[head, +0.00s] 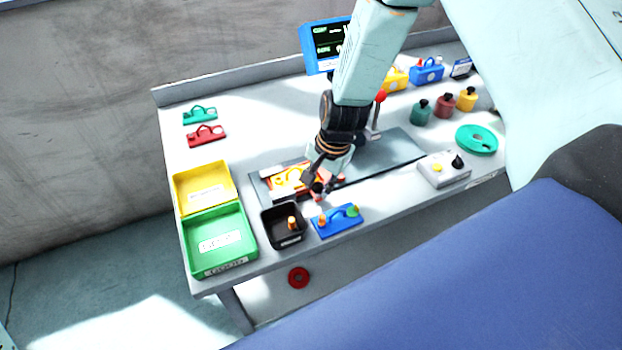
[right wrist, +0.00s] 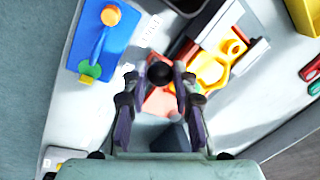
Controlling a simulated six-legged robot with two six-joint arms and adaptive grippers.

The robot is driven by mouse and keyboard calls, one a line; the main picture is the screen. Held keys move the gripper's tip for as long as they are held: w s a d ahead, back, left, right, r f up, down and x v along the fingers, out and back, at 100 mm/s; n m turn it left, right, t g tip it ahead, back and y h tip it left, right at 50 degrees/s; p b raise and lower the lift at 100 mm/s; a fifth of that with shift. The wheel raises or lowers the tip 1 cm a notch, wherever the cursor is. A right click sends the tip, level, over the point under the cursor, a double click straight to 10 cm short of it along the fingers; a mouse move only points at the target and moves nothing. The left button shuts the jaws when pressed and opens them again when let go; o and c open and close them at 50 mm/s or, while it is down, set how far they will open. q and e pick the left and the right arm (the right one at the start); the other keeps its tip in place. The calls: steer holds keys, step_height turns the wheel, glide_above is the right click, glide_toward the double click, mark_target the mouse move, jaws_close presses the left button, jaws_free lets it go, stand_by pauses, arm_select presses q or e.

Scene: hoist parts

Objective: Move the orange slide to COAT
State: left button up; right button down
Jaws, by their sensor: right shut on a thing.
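The orange slide (head: 333,182) sits on the grey rail plate on the bench; its orange-red body also shows in the right wrist view (right wrist: 160,102). A yellow bracket-like part (right wrist: 209,72) lies on or against it. My right gripper (head: 318,190) is down at the slide. In the right wrist view my right gripper (right wrist: 158,78) has its fingertips at both sides of a round black knob, and is shut on it. A white label (right wrist: 151,30) stands beside the rail, its text too small to read surely. My left gripper is not in view.
A blue block with orange and green knobs (head: 337,221) and a black bin (head: 283,237) stand close in front of the rail. Yellow (head: 177,196) and green (head: 194,262) trays are at left. A grey button box (head: 443,170) stands right. The rail's right part (head: 400,150) looks clear.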

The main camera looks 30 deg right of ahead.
steer(key=d+p, duration=0.1)
steer(key=d, duration=0.1)
steer(key=d+p, duration=0.3)
steer(key=shift+s+d+r, duration=0.15)
steer(key=shift+s+d, duration=0.1)
steer(key=shift+d, duration=0.05)
steer(key=d+p, duration=0.1)
steer(key=d, duration=0.3)
steer(key=d+p, duration=0.1)
steer(key=d, duration=0.2)
steer(key=shift+s+d+p, duration=0.2)
steer(key=shift+d+p, duration=0.1)
steer(key=shift+d, duration=0.05)
steer(key=shift+s+d+f, duration=0.1)
steer(key=shift+d+f, duration=0.15)
steer(key=shift+d, duration=0.65)
steer(key=c, duration=1.1)
jaws_free()
steer(key=shift+o, duration=0.2)
steer(key=shift+r, duration=0.2)
step_height(320, 180, up, 12)
steer(key=s+d, duration=0.1)
steer(key=shift+s+f, duration=0.2)
steer(key=shift+s, duration=0.2)
